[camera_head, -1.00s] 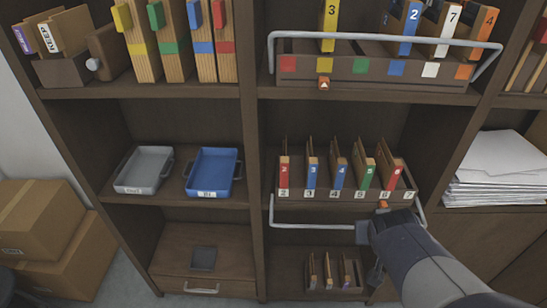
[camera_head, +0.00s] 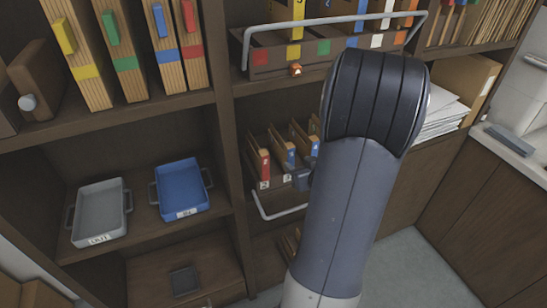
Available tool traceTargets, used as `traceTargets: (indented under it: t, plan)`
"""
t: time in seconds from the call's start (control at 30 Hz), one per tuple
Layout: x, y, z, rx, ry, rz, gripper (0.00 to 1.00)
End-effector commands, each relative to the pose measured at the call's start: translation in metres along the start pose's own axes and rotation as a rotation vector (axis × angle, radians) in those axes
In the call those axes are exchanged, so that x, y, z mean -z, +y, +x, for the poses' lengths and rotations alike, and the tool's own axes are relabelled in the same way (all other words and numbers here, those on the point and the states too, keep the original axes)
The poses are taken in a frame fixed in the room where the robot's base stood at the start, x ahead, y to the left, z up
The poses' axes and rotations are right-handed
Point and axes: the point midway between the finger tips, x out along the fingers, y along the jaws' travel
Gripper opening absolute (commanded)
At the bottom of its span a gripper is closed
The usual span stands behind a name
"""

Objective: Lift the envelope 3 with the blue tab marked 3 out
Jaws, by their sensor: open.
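The envelope 3 with a blue tab (camera_head: 289,155) stands upright in the middle-shelf rack (camera_head: 263,184), just right of the red-tabbed envelope (camera_head: 264,163). Another blue-tabbed envelope (camera_head: 314,146) is on its right. The numbers on the tabs are too small to read surely now. A small part of my gripper (camera_head: 303,180) shows at the rack's front, just below and right of the envelope 3. It is open; my arm hides most of it and the right part of the rack. Contact with the envelope cannot be told.
A wire handle (camera_head: 278,215) hangs at the rack's front. Above is an upper rack (camera_head: 262,62) with its own wire handle (camera_head: 330,20). A grey tray (camera_head: 99,212) and blue tray (camera_head: 181,188) stand on the left shelf. Papers (camera_head: 440,112) lie at the right.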

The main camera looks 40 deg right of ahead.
Motion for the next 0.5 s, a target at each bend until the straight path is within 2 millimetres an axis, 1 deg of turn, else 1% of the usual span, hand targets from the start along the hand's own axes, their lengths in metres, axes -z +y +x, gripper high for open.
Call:
traceTargets:
  t: [0.03, 0.13, 0.2, 0.37, 0.5]
  plan:
    - [-0.001, -0.002, 0.010, 0.004, -0.002, -0.001, 0.49]
    - [0.000, -0.001, 0.023, 0.002, -0.002, 0.000, 0.49]
    - [0.000, -0.001, 0.029, 0.002, -0.002, -0.001, 0.49]
    - [0.001, -0.002, 0.038, 0.001, -0.002, -0.001, 0.49]
    - [0.003, -0.004, 0.053, 0.002, -0.003, -0.001, 0.49]
